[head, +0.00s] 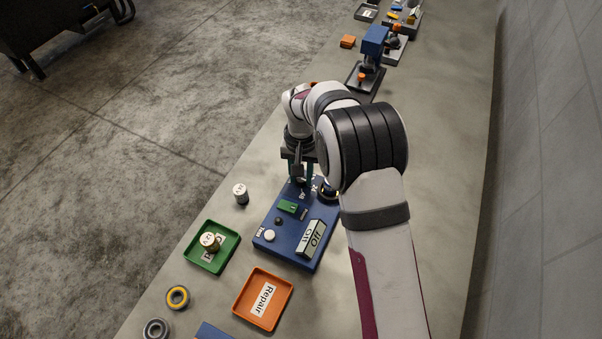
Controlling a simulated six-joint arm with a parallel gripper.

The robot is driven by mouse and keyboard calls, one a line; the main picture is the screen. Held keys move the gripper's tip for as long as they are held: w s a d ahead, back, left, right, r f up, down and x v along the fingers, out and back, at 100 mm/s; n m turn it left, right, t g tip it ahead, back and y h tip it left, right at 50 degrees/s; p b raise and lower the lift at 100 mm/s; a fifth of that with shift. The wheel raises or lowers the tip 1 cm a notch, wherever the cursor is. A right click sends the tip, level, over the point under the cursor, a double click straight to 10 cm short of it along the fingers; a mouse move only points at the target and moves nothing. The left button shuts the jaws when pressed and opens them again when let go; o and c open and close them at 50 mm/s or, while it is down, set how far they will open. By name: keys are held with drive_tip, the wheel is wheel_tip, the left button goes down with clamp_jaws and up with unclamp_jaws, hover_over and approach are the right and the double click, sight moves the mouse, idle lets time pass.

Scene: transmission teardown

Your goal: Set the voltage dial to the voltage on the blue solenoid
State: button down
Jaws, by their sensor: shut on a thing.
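A blue tester box (288,243) stands on the bench, with a display and small printed marks near its far end. My gripper (301,182) points down at that far end, beside the marks. Its fingers are shut on what appears to be the voltage dial, which the gripper mostly hides. The dial's pointer and setting cannot be read. No solenoid with a clear blue body shows. A pale cylinder (240,194) with a small printed label stands left of the box. Another labelled cylinder (208,241) is in the green tray (228,250).
An orange tray (248,315) marked "Repair" lies in front of the box. A yellow-centred ring (177,297) and a grey ring (156,329) lie at lower left. A blue and black fixture (374,48) stands farther back. My arm covers the bench right of the box.

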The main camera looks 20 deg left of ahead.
sight(301, 178)
drive_tip(key=n, duration=1.2)
drive_tip(key=shift+r, duration=0.1)
drive_tip(key=shift+n, duration=0.3)
idle(0.3)
drive_tip(key=c, duration=0.6)
unclamp_jaws()
wheel_tip(301, 178, up, 16)
drive_tip(key=shift+f, duration=0.15)
